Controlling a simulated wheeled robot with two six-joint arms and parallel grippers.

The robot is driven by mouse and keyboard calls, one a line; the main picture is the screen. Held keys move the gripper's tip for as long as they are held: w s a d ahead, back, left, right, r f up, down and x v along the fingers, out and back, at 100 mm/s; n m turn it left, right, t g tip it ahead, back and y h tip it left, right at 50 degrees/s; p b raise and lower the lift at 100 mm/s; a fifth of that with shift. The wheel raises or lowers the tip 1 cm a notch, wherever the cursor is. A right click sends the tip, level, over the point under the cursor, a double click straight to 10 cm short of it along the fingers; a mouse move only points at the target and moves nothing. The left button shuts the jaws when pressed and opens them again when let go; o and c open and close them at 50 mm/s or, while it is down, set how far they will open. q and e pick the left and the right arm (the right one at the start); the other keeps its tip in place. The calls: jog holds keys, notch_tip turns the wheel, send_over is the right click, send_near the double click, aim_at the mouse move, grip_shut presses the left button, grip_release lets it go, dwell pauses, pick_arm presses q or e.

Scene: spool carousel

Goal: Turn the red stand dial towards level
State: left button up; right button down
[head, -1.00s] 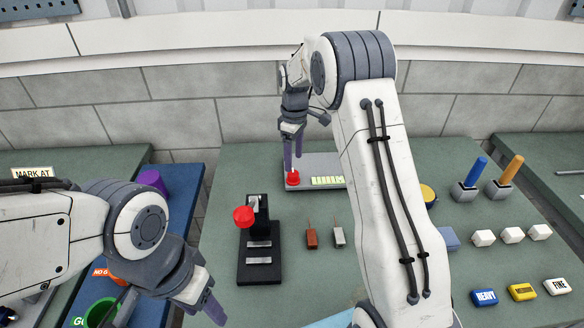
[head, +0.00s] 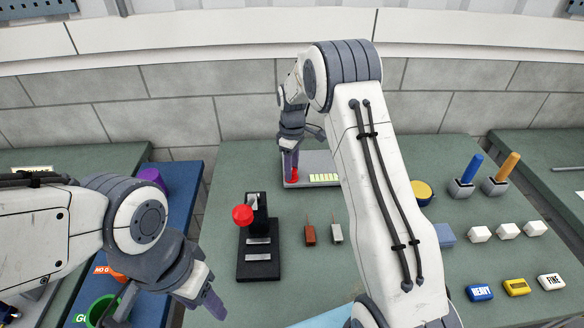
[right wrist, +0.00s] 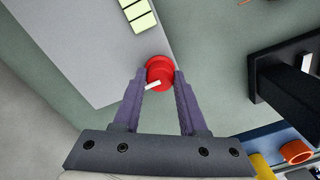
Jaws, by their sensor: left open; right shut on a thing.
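The red stand dial (right wrist: 160,73) sits on the corner of a grey plate (right wrist: 95,45) in the right wrist view, with a white pointer mark across its near side. My right gripper (right wrist: 159,80) is shut on the dial, one purple finger on each side. In the head view the dial (head: 294,174) is partly covered by the fingers. A row of pale yellow-green level segments (head: 324,178) lies on the plate to its right, its right end hidden by my right arm. My left gripper (head: 207,296) is open and empty at the lower left.
A black stand with a red knob (head: 243,215) stands in front of the plate, left of centre. Two small tools (head: 322,234) lie beside it. Blue and orange handled posts (head: 485,175), white blocks and labelled blocks stand at the right. A blue tray with bins is at the left.

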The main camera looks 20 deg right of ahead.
aim_at(293, 170)
jog(key=shift+m, duration=0.3)
jog(key=m+p, duration=0.1)
jog(key=m, duration=0.4)
jog(key=shift+r, duration=0.1)
jog(key=m, duration=0.6)
jog(key=shift+m+p, duration=0.3)
dwell(0.4)
jog(key=shift+c, duration=2.2)
grip_release()
notch_tip(293, 170, up, 10)
jog(key=b, duration=0.2)
jog(key=shift+r, duration=0.2)
